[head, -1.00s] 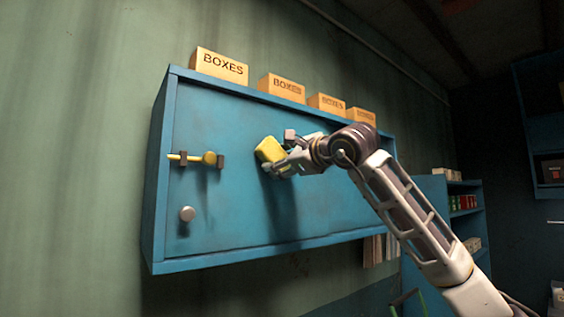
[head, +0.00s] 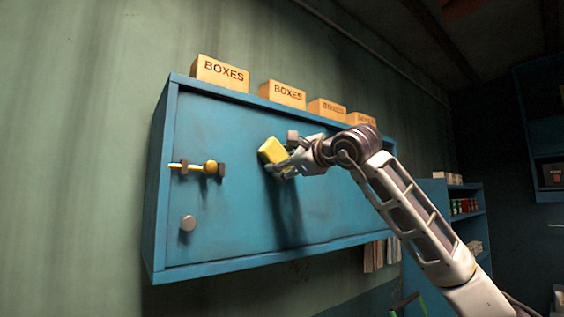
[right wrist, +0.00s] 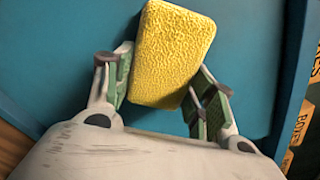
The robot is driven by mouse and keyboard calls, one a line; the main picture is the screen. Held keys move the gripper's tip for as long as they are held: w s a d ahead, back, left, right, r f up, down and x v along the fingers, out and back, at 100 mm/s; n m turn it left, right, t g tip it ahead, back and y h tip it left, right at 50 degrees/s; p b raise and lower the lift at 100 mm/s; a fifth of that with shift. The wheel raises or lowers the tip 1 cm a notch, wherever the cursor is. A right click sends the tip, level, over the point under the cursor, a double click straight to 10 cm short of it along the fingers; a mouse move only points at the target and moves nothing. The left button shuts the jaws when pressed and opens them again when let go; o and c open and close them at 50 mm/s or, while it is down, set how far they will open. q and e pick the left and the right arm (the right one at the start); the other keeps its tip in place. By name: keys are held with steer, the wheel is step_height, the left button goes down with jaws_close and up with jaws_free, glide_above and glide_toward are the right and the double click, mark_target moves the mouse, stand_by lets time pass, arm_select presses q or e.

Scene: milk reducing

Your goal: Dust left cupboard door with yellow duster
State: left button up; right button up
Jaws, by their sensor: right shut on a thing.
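The yellow duster (head: 271,150) is a sponge-like block. My right gripper (head: 283,160) is shut on it and holds it at the front of the blue cupboard. In the right wrist view the duster (right wrist: 172,55) sits between the two green-padded fingers (right wrist: 160,92), with blue surface behind it. I cannot tell whether it touches the door. The blue cupboard door (head: 235,205) has a yellow-and-dark bolt latch (head: 210,167) and a round knob (head: 188,223) at its left side. The duster is right of the latch. My left gripper is not in view.
Several boxes marked "BOXES", such as the leftmost box (head: 220,73), stand on top of the cupboard. A blue shelf unit (head: 437,200) with small items stands at the right, behind my arm. The green wall (head: 75,150) left of the cupboard is bare.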

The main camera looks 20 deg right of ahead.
steer(key=shift+w+d, duration=0.25)
steer(key=shift+d, duration=0.45)
steer(key=shift+w+d, duration=0.25)
steer(key=shift+d, duration=0.4)
steer(key=shift+d, duration=0.1)
steer(key=shift+w+d, duration=0.3)
steer(key=shift+d, duration=0.45)
steer(key=shift+w+d, duration=0.25)
steer(key=shift+d, duration=0.45)
steer(key=shift+d, duration=0.1)
steer(key=shift+w+d, duration=0.3)
steer(key=shift+d, duration=0.45)
steer(key=shift+w+d, duration=0.3)
steer(key=shift+d, duration=0.45)
steer(key=shift+w+d, duration=0.3)
steer(key=shift+d, duration=0.55)
steer(key=shift+w+d, duration=0.3)
steer(key=shift+d, duration=0.5)
steer(key=shift+s, duration=0.1)
